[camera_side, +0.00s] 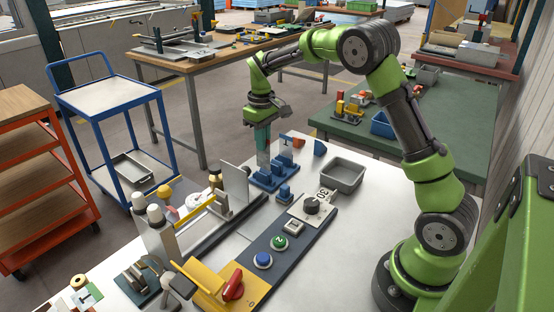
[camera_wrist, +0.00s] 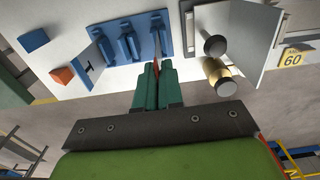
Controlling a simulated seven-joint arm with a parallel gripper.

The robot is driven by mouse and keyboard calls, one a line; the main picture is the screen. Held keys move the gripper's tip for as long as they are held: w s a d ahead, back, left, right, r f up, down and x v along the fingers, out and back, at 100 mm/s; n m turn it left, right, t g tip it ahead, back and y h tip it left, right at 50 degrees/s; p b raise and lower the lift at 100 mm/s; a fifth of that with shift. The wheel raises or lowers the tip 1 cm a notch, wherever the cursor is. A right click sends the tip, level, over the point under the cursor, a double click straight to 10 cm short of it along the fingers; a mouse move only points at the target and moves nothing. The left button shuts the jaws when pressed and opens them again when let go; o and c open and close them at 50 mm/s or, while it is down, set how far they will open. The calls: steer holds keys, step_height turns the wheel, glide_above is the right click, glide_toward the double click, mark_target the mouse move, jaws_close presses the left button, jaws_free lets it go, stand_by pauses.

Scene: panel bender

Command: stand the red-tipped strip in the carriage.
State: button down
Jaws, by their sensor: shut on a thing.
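My gripper (camera_side: 262,142) points down over the far left end of the blue rack (camera_side: 262,183). Its teal fingers are shut on a thin strip (camera_side: 263,160), which shows grey and upright below them. In the wrist view the fingers (camera_wrist: 157,72) are close together, with a sliver of red (camera_wrist: 156,66) between their tips, beside the blue rack (camera_wrist: 112,50). Whether the strip's lower end touches the rack is hidden. The bender (camera_side: 205,232) stands left of the rack, with an upright grey plate (camera_side: 236,181). I cannot tell which part is the carriage.
A grey bin (camera_side: 343,176) stands right of the rack. A control panel (camera_side: 280,243) with coloured buttons lies in front. In the wrist view a blue block (camera_wrist: 33,40) and an orange block (camera_wrist: 62,76) lie left of the rack; the grey plate (camera_wrist: 245,40) rises at right.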

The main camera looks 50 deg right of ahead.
step_height(320, 180, up, 11)
steer(key=a, duration=1.7)
step_height(320, 180, down, 10)
steer(key=shift+a+f, duration=0.25)
steer(key=shift+a, duration=0.15)
steer(key=shift+f, duration=1.5)
steer(key=c, duration=0.9)
jaws_free()
steer(key=shift+o, duration=0.2)
steer(key=shift+r, duration=0.1)
step_height(320, 180, up, 9)
